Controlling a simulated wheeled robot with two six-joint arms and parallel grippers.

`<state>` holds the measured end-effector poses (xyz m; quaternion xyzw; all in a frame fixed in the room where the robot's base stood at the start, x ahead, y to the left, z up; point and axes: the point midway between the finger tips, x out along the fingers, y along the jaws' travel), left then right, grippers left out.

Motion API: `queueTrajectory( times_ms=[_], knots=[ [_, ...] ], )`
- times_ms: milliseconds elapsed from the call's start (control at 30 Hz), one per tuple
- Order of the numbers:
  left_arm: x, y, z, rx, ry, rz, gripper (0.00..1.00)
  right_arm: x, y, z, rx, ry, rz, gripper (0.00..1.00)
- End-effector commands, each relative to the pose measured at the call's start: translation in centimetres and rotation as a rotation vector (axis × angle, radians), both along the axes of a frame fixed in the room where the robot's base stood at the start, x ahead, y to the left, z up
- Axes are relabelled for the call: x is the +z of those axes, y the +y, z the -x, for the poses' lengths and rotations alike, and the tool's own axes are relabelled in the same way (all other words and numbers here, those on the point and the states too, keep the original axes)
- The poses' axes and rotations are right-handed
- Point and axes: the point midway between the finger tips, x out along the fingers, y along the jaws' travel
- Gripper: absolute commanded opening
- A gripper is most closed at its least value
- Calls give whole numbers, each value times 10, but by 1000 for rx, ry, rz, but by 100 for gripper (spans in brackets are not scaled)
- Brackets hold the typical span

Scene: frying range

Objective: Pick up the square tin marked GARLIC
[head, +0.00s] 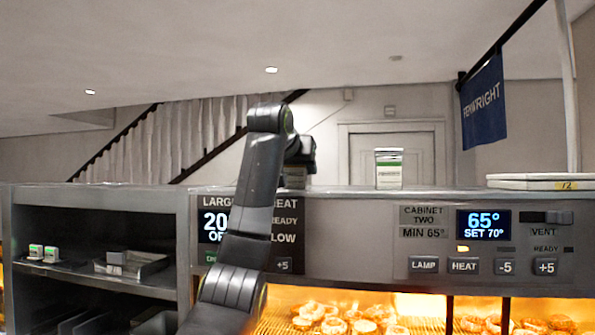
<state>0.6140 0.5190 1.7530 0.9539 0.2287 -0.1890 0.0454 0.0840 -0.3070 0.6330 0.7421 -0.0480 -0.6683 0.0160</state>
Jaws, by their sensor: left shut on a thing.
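A square tin (389,170) with a pale body and a green label band stands upright on the top ledge of the cabinet, right of the middle. Its lettering is too small to read. My left arm rises in front of the cabinet and bends at the top. My left gripper (301,160) is just above the ledge, to the left of this tin and apart from it. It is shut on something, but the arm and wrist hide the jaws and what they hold. My right gripper is out of view.
A flat white stack (533,181) marked 12 lies on the ledge at right. The cabinet front (420,240) has displays and buttons above lit fried food (340,318). Small green-and-white containers (43,253) and a metal tray (133,264) sit on the left shelf. A blue banner (484,103) hangs upper right.

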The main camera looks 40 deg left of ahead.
Motion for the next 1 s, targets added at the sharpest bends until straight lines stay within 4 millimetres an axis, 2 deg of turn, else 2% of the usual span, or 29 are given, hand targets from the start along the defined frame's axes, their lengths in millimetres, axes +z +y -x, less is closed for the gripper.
queueTrajectory(
  times_ms=[367, 467, 800, 1000],
  knots=[
    [10, 0, 0, 0, -2, 2, 22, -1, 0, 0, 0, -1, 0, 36],
    [21, -1, 0, -2, -3, 2, 22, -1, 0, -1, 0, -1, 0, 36],
    [73, -1, 0, -3, -2, 3, 22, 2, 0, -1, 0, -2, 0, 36],
    [91, 0, 0, 0, -1, 3, 22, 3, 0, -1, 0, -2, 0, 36]
  ],
)
